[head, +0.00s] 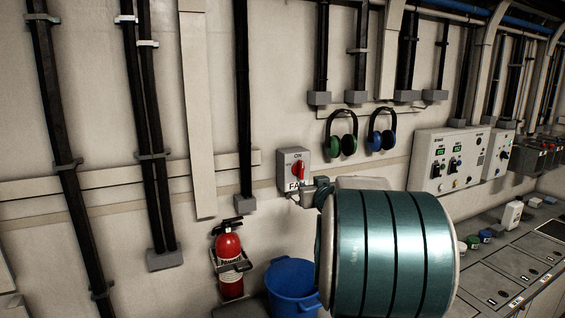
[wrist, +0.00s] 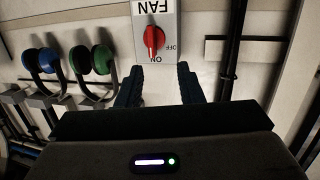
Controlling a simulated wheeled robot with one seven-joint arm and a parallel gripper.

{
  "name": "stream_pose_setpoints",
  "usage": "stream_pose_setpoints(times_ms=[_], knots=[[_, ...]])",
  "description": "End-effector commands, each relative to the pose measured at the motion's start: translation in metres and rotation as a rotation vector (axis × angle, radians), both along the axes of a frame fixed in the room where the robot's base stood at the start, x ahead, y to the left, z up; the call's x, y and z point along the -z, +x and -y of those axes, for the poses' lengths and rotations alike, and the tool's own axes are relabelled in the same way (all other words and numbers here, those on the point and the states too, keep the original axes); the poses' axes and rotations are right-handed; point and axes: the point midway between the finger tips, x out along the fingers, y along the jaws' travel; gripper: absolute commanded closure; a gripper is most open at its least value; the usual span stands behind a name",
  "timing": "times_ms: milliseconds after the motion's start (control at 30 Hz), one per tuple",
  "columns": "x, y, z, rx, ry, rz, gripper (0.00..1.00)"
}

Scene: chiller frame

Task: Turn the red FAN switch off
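The red FAN switch (head: 298,171) is a rotary knob on a grey wall box (head: 285,160), with ON above it and FAN below. In the wrist view the knob (wrist: 153,41) appears upside down, standing about upright with one end towards ON; OFF is printed to its side. My gripper (wrist: 159,69) is open, its two dark blue fingers apart and empty, facing the box. The knob lies beyond the fingertips, roughly between their lines, and no contact shows. In the head view my arm hides most of the gripper, just right of and below the box.
Green earmuffs (head: 341,136) and blue earmuffs (head: 381,131) hang right of the box. A fire extinguisher (head: 229,262) and blue bucket (head: 292,284) are below. A control panel (head: 450,160) and bench (head: 510,250) are at right. A vertical black conduit (head: 243,100) runs left of the box.

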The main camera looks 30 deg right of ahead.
Motion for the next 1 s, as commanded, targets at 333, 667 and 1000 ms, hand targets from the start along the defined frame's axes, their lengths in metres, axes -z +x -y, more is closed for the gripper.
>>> stream_pose_setpoints(times_ms=[333,667,1000], knots=[[-0.011,0.008,0.054,-0.198,0.008,0.147,0.66],[-0.012,0.045,0.056,-0.22,0.011,0.154,0.66],[-0.013,0.111,0.06,-0.217,0.011,0.154,0.66]])
